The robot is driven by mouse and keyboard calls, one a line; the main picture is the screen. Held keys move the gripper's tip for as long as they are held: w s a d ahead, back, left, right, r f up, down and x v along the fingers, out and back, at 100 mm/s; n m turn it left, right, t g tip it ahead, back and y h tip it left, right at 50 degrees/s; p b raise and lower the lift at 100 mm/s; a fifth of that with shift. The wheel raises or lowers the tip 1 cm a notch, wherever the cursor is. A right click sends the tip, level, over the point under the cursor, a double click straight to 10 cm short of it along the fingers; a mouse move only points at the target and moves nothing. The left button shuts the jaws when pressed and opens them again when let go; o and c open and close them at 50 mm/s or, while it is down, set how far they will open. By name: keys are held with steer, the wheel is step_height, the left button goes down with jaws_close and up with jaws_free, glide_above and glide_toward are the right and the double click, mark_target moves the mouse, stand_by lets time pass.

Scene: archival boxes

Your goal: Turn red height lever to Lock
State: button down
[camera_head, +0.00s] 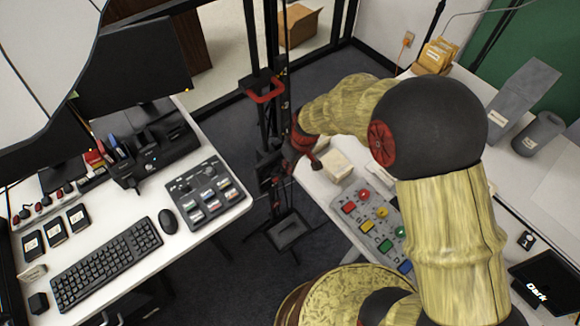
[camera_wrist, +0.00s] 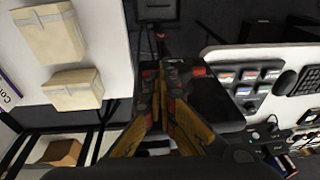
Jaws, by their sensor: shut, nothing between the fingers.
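A red U-shaped handle (camera_head: 264,92) sits on the dark upright stand between the two desks; I cannot tell whether it is the height lever. My gripper (camera_head: 270,168) is at the stand, below that handle, and mostly dark against it. In the wrist view my gripper (camera_wrist: 166,72) is shut and empty, its fingers close together over dark parts. A small red part (camera_wrist: 161,36) shows just beyond the fingertips in the wrist view; whether they touch it is unclear. No Lock marking is readable.
The left desk (camera_head: 130,255) holds a keyboard (camera_head: 107,262), a mouse (camera_head: 168,221) and a button panel (camera_head: 203,195). The right desk holds a panel of coloured buttons (camera_head: 370,222) and a pale box (camera_head: 336,166). Dark floor lies between the desks.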

steer(key=shift+w+d+f+g+y+b, duration=0.15)
steer(key=shift+d+f+g+y+b, duration=0.15)
steer(key=shift+y+b, duration=0.45)
steer(key=g+y+b, duration=0.1)
steer(key=b, duration=0.1)
steer(key=f+g+y+b, duration=0.1)
steer(key=b, duration=0.1)
steer(key=f+y+b, duration=0.1)
steer(key=b, duration=0.1)
steer(key=shift+w+d+f+m+g+y, duration=0.15)
steer(key=shift+w+d+m+g+y, duration=0.2)
steer(key=shift+d+m+g, duration=0.05)
steer(key=f+g+y+b, duration=0.1)
steer(key=y, duration=0.1)
steer(key=f+g+y+b, duration=0.1)
steer(key=y, duration=0.1)
steer(key=f+g+y+b, duration=0.1)
steer(key=shift+s+a+f+m+y, duration=0.15)
steer(key=shift+s+a+m+y, duration=0.15)
steer(key=shift+m+y, duration=0.1)
steer(key=shift+w, duration=0.1)
steer(key=shift+r, duration=0.85)
steer(key=shift+d, duration=0.1)
